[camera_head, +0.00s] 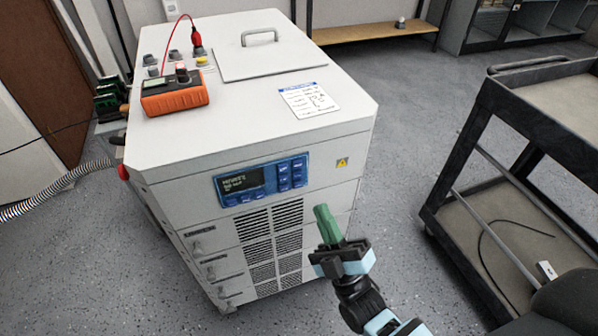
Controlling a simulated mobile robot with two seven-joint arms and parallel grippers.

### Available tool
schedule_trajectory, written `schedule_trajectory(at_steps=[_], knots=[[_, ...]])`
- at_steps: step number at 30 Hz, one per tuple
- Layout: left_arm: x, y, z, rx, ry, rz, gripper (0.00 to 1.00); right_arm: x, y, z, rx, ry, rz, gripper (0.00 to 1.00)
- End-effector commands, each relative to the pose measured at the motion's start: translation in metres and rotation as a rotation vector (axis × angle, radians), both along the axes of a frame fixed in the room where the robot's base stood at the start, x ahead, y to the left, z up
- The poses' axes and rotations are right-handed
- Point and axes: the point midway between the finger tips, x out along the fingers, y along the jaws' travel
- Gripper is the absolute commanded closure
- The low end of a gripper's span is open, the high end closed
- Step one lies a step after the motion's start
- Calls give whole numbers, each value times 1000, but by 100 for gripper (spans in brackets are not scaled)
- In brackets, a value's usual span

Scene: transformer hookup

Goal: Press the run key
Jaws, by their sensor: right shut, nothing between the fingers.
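A blue control panel (263,180) is on the front of a white cabinet (150,166). It has a dark display (240,181) with small white text on the left. A block of small blue keys (292,174) is on the right, with more keys below the display. The key labels are too small to read, so I cannot tell which is the run key. My right gripper (326,222) is shut and empty, with its green fingers pointing up. In the picture it is below and right of the keys, apart from the panel. My left gripper is not in view.
An orange meter (174,96) and a red lead (196,42) are on the cabinet top, near several terminals. A paper label (309,100) and a lid with a handle (259,37) are there too. A dark cart (483,200) stands at the right. Floor shows between cabinet and cart.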

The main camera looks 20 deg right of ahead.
Motion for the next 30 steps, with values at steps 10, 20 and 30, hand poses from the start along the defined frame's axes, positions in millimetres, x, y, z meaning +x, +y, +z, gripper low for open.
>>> schedule_trajectory(at_steps=[10, 20, 30], knots=[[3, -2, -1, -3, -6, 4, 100, 2, 0, 5, -9, -41, -15, 100], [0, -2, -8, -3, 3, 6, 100, 14, 1, 4, -8, -41, -13, 100], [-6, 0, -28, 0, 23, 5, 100, 56, 2, 2, -9, -38, -13, 100]])
